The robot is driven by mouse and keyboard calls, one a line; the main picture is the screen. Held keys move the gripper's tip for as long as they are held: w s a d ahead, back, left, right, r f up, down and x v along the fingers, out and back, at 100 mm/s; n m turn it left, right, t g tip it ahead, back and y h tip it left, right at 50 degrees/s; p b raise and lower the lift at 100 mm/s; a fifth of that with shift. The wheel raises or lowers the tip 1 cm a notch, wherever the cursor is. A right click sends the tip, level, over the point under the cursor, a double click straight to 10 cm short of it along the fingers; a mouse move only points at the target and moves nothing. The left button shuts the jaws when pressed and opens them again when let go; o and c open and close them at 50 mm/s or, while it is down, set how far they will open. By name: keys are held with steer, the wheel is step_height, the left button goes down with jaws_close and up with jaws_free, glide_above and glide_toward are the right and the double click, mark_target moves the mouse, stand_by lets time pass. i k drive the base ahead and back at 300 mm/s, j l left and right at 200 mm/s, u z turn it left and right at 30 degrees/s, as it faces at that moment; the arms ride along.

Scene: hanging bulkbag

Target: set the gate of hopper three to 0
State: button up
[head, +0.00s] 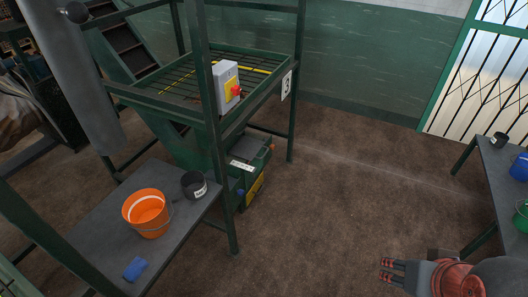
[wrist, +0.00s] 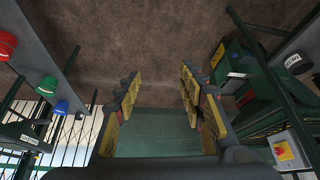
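A plate marked 3 (head: 286,85) hangs on the post of a green frame (head: 205,110) in the head view. A grey box with a yellow face and red knob (head: 228,88) is mounted on that frame; it also shows in the wrist view (wrist: 285,152). Below stands a green machine (head: 250,170) with a white label and yellow side, also at right in the wrist view (wrist: 232,62). I cannot tell any gate setting. My gripper (head: 384,270) is at the lower right, far from the frame. In the wrist view its fingers (wrist: 160,95) are apart with nothing between them.
A grey bench (head: 168,210) holds an orange bucket (head: 147,213), a dark labelled cup (head: 194,184) and a blue block (head: 135,269). Another table (head: 506,175) at right holds a dark cup and blue and green containers. The brown floor between is clear. A lattice gate (head: 490,75) stands at the back right.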

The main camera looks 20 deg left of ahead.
mark_target(246, 147)
steer(key=i+l+u, duration=0.35)
steer(key=i+l, duration=0.15)
steer(key=i, duration=0.55)
steer(key=i+l+u, duration=0.35)
steer(key=i+l, duration=0.45)
steer(key=i, duration=0.15)
steer(key=i+l+u, duration=0.3)
steer(key=i+l, duration=0.55)
steer(key=l, duration=0.2)
